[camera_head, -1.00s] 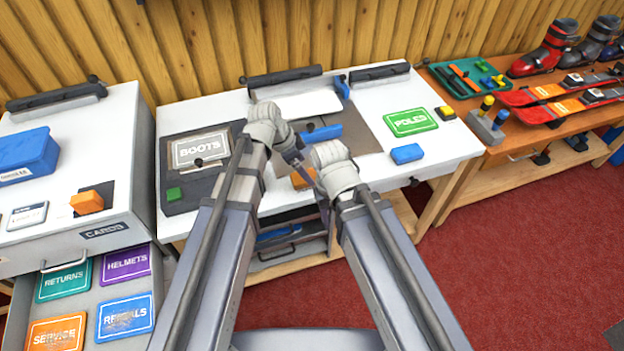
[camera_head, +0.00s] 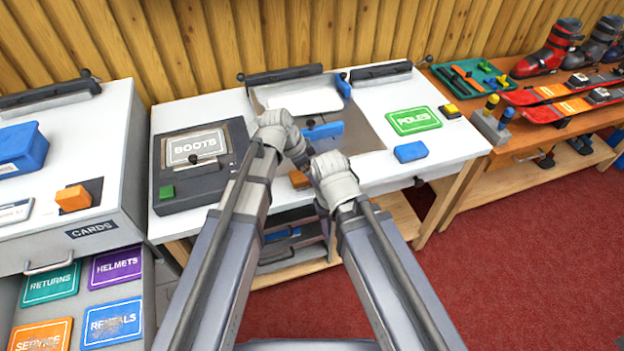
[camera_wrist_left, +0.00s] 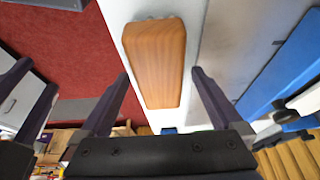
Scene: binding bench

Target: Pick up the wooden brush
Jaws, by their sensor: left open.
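The wooden brush (camera_wrist_left: 155,62), an orange-brown wood block, lies at the white bench's front edge in the left wrist view. In the head view a small part of the brush (camera_head: 299,179) shows between my two wrists. My left gripper (camera_wrist_left: 158,72) is open, its fingers pointing at the brush with one on either side of its outline; I cannot tell whether they touch it. In the head view my left gripper (camera_head: 302,152) is partly hidden by its wrist. My right gripper (camera_wrist_left: 28,92) shows at the left of the wrist view with its fingers apart and nothing between them.
The white bench (camera_head: 365,180) carries a blue block (camera_head: 410,152), a green POLES sign (camera_head: 413,120) and a dark BOOTS box (camera_head: 180,190). A blue-handled tool (camera_head: 322,131) lies just beyond my left gripper. An open drawer of signs (camera_head: 140,268) is at left.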

